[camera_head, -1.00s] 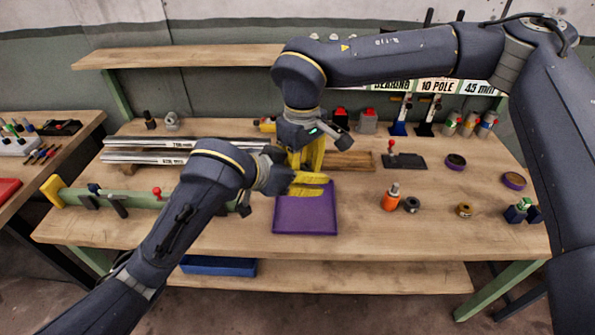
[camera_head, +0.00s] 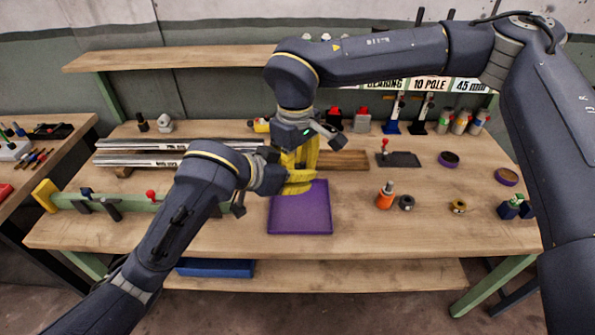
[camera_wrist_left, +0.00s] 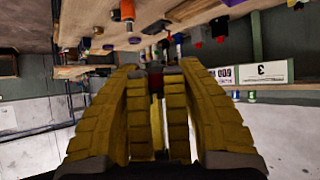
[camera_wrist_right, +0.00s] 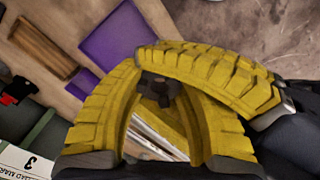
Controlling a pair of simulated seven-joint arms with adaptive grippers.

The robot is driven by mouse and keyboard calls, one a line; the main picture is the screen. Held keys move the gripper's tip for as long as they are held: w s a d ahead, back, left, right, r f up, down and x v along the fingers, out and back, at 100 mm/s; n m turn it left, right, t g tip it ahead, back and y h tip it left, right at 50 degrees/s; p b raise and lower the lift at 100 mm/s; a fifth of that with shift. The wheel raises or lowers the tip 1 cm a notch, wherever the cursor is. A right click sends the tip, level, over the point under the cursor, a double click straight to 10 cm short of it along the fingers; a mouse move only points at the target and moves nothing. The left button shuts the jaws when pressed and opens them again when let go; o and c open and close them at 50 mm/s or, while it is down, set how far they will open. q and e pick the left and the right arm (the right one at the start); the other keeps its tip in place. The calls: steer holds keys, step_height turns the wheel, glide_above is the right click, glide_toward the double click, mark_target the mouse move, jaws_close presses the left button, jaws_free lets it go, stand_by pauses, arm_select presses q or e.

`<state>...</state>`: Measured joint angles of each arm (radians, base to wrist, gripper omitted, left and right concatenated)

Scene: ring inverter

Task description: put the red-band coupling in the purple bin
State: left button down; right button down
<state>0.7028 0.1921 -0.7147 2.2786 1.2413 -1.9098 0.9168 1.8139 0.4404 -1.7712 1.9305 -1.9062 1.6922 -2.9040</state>
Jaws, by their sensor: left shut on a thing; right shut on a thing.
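The purple bin (camera_head: 300,222) lies at the front middle of the bench, and its purple also shows in the right wrist view (camera_wrist_right: 116,40). My left gripper (camera_head: 308,178) and right gripper (camera_head: 300,168) meet by the bin's back left edge, their yellow fingers crossing. Both are shut on one small piece, mostly hidden by the fingers, which I take for the red-band coupling. A small reddish patch of the coupling (camera_wrist_left: 154,67) shows between the left fingertips. A dark part of it (camera_wrist_right: 160,88) seems to show between the right fingertips.
An orange bottle (camera_head: 385,196), a dark ring (camera_head: 407,203) and a brass ring (camera_head: 458,206) stand right of the bin. Silver bars (camera_head: 140,160) lie at the left, near a green rail (camera_head: 135,202). The front strip of bench is clear.

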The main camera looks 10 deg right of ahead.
arm_select(q)
steer(key=shift+s+d, duration=0.25)
steer(key=shift+s, duration=0.05)
arm_select(e)
steer(key=c, duration=0.9)
jaws_free()
steer(key=shift+w+a+r, duration=0.1)
steer(key=shift+w, duration=0.1)
steer(key=shift+r, duration=0.1)
